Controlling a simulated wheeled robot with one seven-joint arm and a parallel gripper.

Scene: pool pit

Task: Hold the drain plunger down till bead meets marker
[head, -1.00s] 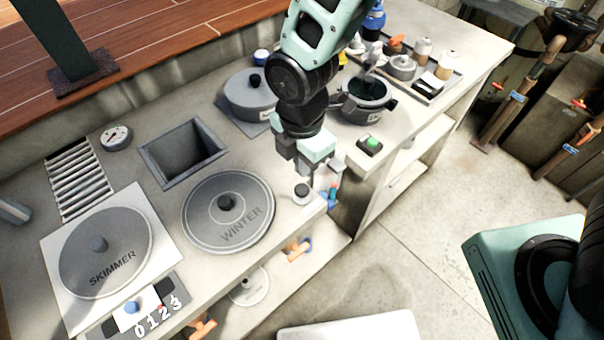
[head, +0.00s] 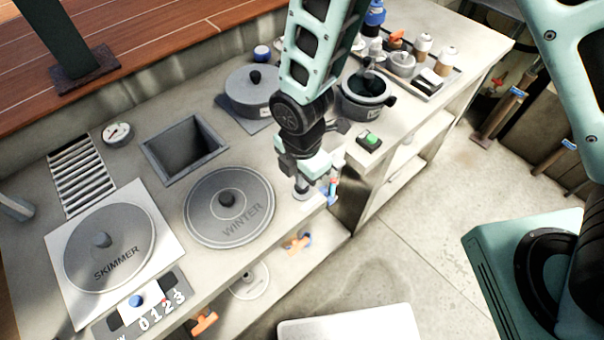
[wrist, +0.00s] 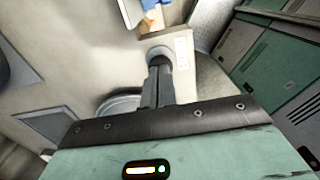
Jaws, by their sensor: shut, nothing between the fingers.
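The drain plunger (head: 303,195) is a small round grey knob near the front edge of the counter, mostly covered by my fingers. My gripper (head: 301,187) is shut and empty, pointing down with its fingertips at the top of the plunger. In the wrist view the shut fingers (wrist: 158,72) end at the plunger's dark round top (wrist: 159,53); they look touching, but how far it is pressed I cannot tell. A small upright piece with blue and red parts (head: 332,188), perhaps the bead gauge, stands just right of the plunger. Its bead and marker are too small to tell apart.
The WINTER lid (head: 205,215) lies left of my gripper, and the SKIMMER lid (head: 85,260) farther left. A grey pot (head: 250,95) stands behind. A green button box (head: 369,140) and a dark pot (head: 352,108) are to the right. Orange-handled valves (head: 298,244) are below the counter edge.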

